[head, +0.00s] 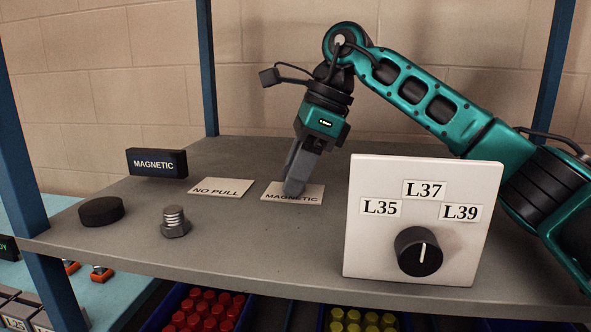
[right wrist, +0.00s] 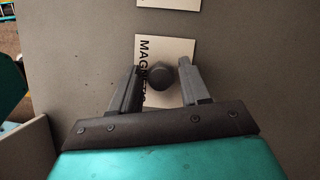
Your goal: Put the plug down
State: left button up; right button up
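A small dark round plug (right wrist: 161,76) shows end-on in the right wrist view, over the white card lettered MAGNETIC (right wrist: 182,50). My right gripper (right wrist: 160,72) is open, one finger on each side of the plug, with a visible gap to each. In the head view my right gripper (head: 293,190) points down at the MAGNETIC card (head: 312,197) and hides the plug. The fingertips are close to the card; whether they touch it I cannot tell. My left gripper is not in view.
A NO PULL card (head: 220,188) lies left of the MAGNETIC card. A metal threaded plug (head: 174,222), a black disc (head: 100,211) and a black MAGNETIC block (head: 157,163) stand further left on the grey shelf (head: 250,245). A white dial panel (head: 375,240) stands at front right.

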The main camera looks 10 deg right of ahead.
jog(key=shift+o, duration=0.7)
jog(key=shift+r, duration=0.1)
jog(key=shift+r, duration=0.25)
jog(key=v, duration=1.1)
jog(key=shift+d+r, duration=0.15)
jog(key=shift+r, duration=0.2)
jog(key=shift+s, duration=0.1)
